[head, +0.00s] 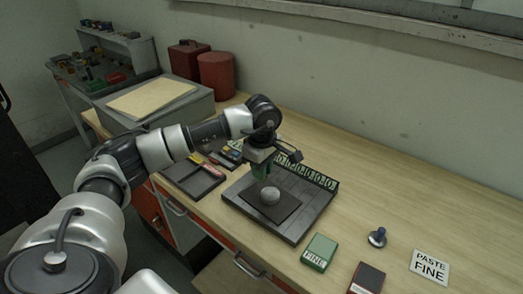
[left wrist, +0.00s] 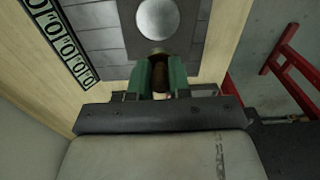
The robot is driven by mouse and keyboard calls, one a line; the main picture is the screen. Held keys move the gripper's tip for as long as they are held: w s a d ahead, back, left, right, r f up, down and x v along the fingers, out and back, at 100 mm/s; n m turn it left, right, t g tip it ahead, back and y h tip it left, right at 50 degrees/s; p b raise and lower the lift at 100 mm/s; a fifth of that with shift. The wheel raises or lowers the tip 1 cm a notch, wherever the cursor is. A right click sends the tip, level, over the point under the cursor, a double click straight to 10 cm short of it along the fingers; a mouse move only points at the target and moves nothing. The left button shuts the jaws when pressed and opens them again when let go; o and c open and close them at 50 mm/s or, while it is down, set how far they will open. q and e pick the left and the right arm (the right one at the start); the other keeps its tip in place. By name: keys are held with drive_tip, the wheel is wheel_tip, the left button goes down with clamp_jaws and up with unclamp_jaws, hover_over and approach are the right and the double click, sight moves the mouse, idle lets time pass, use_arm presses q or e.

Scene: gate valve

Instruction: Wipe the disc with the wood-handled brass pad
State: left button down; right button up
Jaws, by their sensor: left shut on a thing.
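The disc (head: 270,195) is a pale grey round on a dark square mat on the grey tiled plate. It also shows at the top of the left wrist view (left wrist: 158,18). My left gripper (head: 263,170) points down just above and behind the disc. In the left wrist view its green fingers are shut around the brown handle of the wood-handled brass pad (left wrist: 160,72). A dull brass edge shows at the end toward the disc. Whether the pad touches the disc is hard to tell. My right gripper is not in view.
A numbered strip (head: 305,171) edges the plate. A dark tray (head: 193,180) lies left. The bench's right side is mostly clear.

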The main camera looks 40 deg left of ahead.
use_arm(q)
drive_tip(key=shift+d+r, duration=0.1)
drive_tip(key=shift+r, duration=0.6)
drive_tip(key=shift+r+p, duration=0.65)
drive_tip(key=shift+r, duration=0.05)
drive_tip(key=shift+a+r+p, duration=0.3)
drive_tip(key=shift+r+p, duration=0.05)
drive_tip(key=shift+r, duration=0.25)
drive_tip(key=shift+d+r, duration=0.1)
drive_tip(key=shift+r, duration=0.15)
drive_tip(key=shift+d, duration=0.1)
